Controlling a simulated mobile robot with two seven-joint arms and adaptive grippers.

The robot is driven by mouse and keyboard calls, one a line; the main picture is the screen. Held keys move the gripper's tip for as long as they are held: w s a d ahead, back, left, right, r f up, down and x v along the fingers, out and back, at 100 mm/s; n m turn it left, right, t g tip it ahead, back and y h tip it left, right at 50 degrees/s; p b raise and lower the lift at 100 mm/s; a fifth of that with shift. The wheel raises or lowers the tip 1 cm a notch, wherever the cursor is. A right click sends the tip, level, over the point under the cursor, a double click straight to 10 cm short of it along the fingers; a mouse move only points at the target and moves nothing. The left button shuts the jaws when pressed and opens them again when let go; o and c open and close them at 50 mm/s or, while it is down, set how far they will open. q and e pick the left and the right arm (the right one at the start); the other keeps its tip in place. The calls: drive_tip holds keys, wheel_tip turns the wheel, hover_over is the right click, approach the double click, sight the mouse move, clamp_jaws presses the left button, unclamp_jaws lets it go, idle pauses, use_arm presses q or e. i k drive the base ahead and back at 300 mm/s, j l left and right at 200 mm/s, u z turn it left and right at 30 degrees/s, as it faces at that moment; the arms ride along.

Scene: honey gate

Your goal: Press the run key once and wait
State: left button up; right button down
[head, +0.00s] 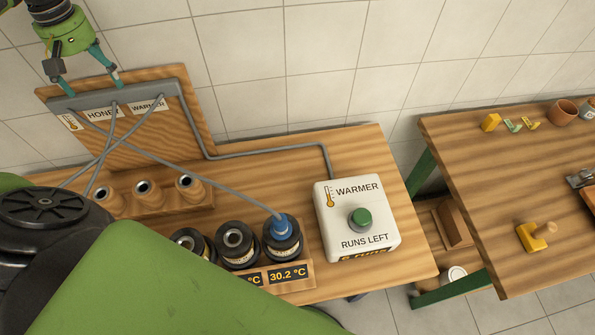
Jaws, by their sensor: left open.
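A white box (337,243) labelled WARMER and RUNS LEFT stands at the right front of the wooden bench (382,283). Its round green key (361,217) sits on a grey collar on the top face. A dark display (365,256) on the front edge is seen too steeply to read surely. My left gripper (88,84) is open and empty at the upper left, by the top edge of the upright wooden board (150,140), far from the key. My right gripper is not in view.
Black jars (235,245) stand in a wooden rack; one holds a blue plug (283,228) on a grey cable, and a display there reads 30.2 °C. Empty metal-lined sockets (144,188) sit behind. A grey conduit (265,152) runs to the box. A second table (480,185) stands right.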

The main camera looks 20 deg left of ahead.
sight(362, 217)
drive_tip(key=k+l, duration=0.15)
drive_tip(key=l, duration=0.2)
drive_tip(key=k+l, duration=0.15)
drive_tip(key=l, duration=0.2)
drive_tip(key=k+l, duration=0.1)
drive_tip(key=l, duration=0.25)
drive_tip(key=k+l, duration=0.15)
drive_tip(key=l, duration=0.2)
drive_tip(key=k+l, duration=0.15)
drive_tip(key=l, duration=0.2)
drive_tip(key=k+l, duration=0.15)
drive_tip(key=l, duration=0.2)
drive_tip(key=k+l, duration=0.1)
drive_tip(key=l, duration=0.25)
